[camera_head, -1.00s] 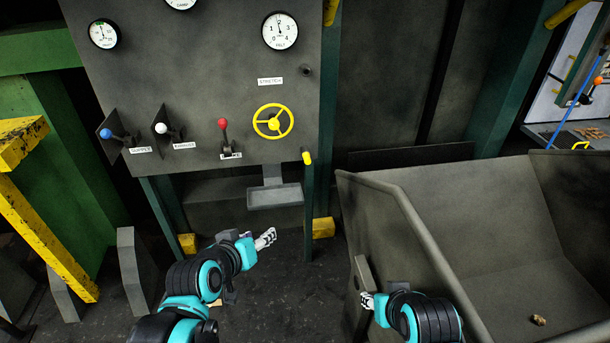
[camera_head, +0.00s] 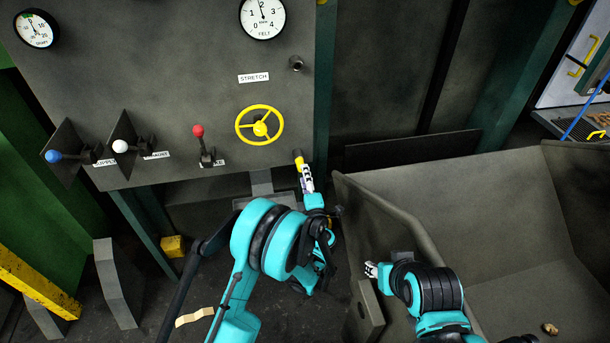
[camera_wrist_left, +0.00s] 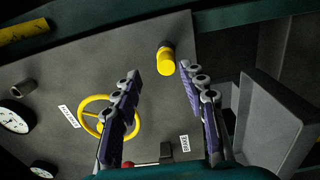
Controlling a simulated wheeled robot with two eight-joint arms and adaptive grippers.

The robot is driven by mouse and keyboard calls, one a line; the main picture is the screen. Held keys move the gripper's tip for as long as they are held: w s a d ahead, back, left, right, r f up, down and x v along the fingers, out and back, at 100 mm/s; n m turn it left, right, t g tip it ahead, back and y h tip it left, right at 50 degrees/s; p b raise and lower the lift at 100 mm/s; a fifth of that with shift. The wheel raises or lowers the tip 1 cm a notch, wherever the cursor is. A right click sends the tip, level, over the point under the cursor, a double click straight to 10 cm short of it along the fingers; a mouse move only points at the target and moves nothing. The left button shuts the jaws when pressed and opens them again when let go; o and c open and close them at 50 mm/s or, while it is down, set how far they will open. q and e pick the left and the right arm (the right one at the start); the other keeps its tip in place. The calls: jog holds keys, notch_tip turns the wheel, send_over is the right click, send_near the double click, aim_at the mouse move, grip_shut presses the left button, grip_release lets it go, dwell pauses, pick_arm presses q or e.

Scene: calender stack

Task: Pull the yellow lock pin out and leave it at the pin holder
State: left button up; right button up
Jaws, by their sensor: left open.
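The yellow lock pin (camera_head: 298,156) sticks out at the lower right edge of the grey panel. It also shows in the left wrist view (camera_wrist_left: 167,62), just beyond my fingertips and nearer the right-hand finger. My left gripper (camera_head: 306,176) is open just below the pin; in the wrist view its two fingers (camera_wrist_left: 159,72) are spread with nothing between them. My right gripper (camera_head: 370,270) is low by the grey bin's left wall; its jaws are too small to judge. I cannot tell which part is the pin holder; a short dark tube (camera_head: 296,63) sits higher on the panel.
The panel carries a yellow handwheel (camera_head: 260,125), a red-knobbed lever (camera_head: 198,132), blue and white knobs and gauges. A grey tray (camera_wrist_left: 275,125) hangs below the panel, partly hidden by my left arm in the head view. A large grey bin (camera_head: 500,210) stands at right.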

aim_at(300, 161)
pick_arm(q)
jog(key=w, duration=0.3)
jog(key=w+a+f+p, duration=0.1)
jog(key=w, duration=0.1)
jog(key=shift+a, duration=0.1)
jog(key=shift+w+a, duration=0.15)
jog(key=shift+w, duration=0.75)
jog(key=shift+r, duration=0.1)
grip_shut()
